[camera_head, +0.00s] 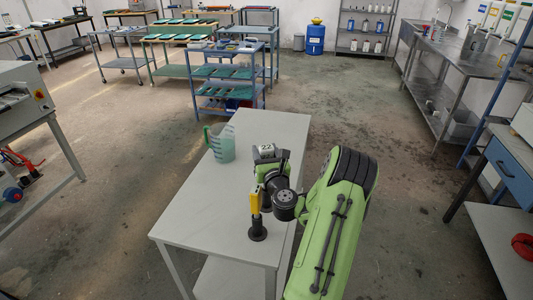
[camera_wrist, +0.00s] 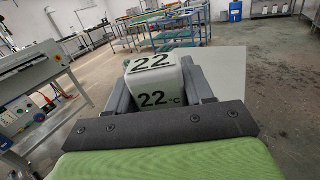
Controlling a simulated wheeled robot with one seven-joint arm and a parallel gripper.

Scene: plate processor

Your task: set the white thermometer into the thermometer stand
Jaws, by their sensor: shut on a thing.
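My gripper (camera_head: 270,160) is shut on the white thermometer (camera_head: 266,149), a pale block marked 22. In the wrist view the thermometer (camera_wrist: 157,88) sits between the two grey fingers of the gripper (camera_wrist: 163,82), with "22" on its top and "22 °C" on the face toward me. Its lower part is hidden. In the head view it is above the light grey table (camera_head: 195,212). On the table's near end is a round black base (camera_head: 257,233), seemingly the thermometer stand, with an upright yellow piece (camera_head: 254,202) above it. The gripper is beyond this base, apart from it.
A green translucent jug (camera_head: 222,143) stands on the table, left of the gripper. A blue shelf cart (camera_head: 225,88) is behind the table. A machine (camera_head: 22,105) is at left and a blue-framed bench (camera_head: 510,175) at right.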

